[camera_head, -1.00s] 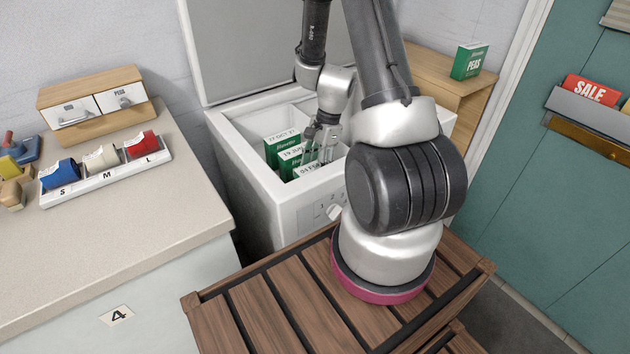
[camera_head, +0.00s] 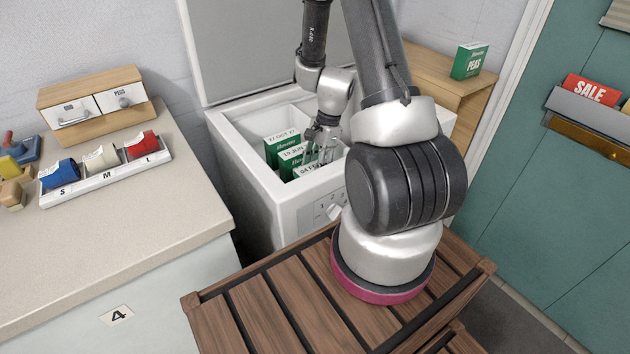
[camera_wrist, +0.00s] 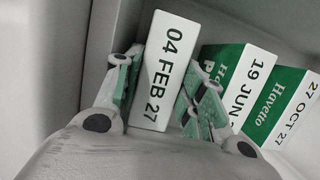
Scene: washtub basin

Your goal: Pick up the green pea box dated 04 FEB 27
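The green pea box dated 04 FEB 27 (camera_wrist: 167,68) stands in the white chest freezer (camera_head: 236,137), its white dated top toward the wrist camera. In the head view it is the nearest of the dated boxes (camera_head: 306,170), partly hidden by my gripper. My gripper (camera_head: 322,160) reaches down into the freezer. In the wrist view my gripper (camera_wrist: 160,88) has one finger on each side of this box, both very close to it. I cannot tell whether the fingers press on it. The box's lower part is hidden.
Green boxes dated 19 JUN (camera_wrist: 238,80) and 27 OCT 27 (camera_wrist: 285,105) stand close beside it, right of my gripper in the wrist view. The freezer wall (camera_wrist: 115,30) is near on the left. Another peas box (camera_head: 468,61) stands on a wooden cabinet.

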